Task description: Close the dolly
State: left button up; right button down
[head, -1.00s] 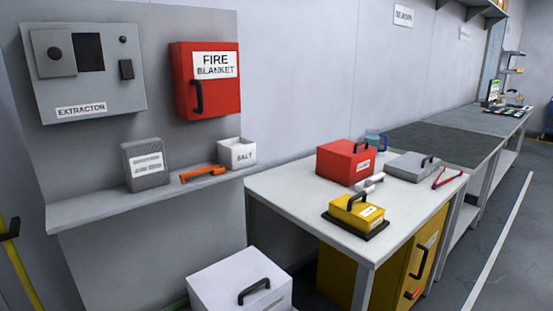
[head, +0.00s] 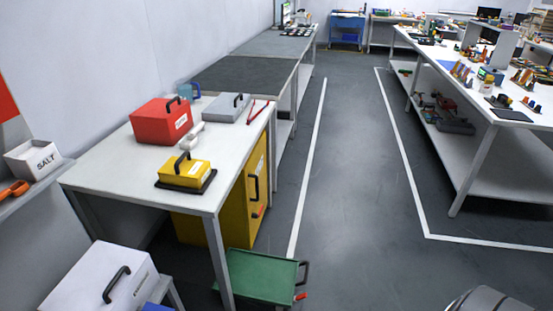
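A green flat-topped unit (head: 262,275) stands low on the floor at the bottom centre, by the near leg of the white table. It has a black handle (head: 303,273) on its right side and a small red part (head: 299,297) below that. It looks like the dolly, but I see no label on it. Its top looks flat; I cannot tell whether it is open or shut. Its lower part is cut off by the picture edge. Neither of my grippers is in view.
The white table (head: 110,172) holds a red box (head: 160,122), a yellow box (head: 187,172) and a grey case (head: 226,107). A yellow cabinet (head: 254,185) is under it. A white box (head: 95,280) is at lower left. The floor (head: 350,215) between the benches is clear.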

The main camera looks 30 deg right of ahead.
aim_at(264, 278)
jog(key=z, duration=1.3)
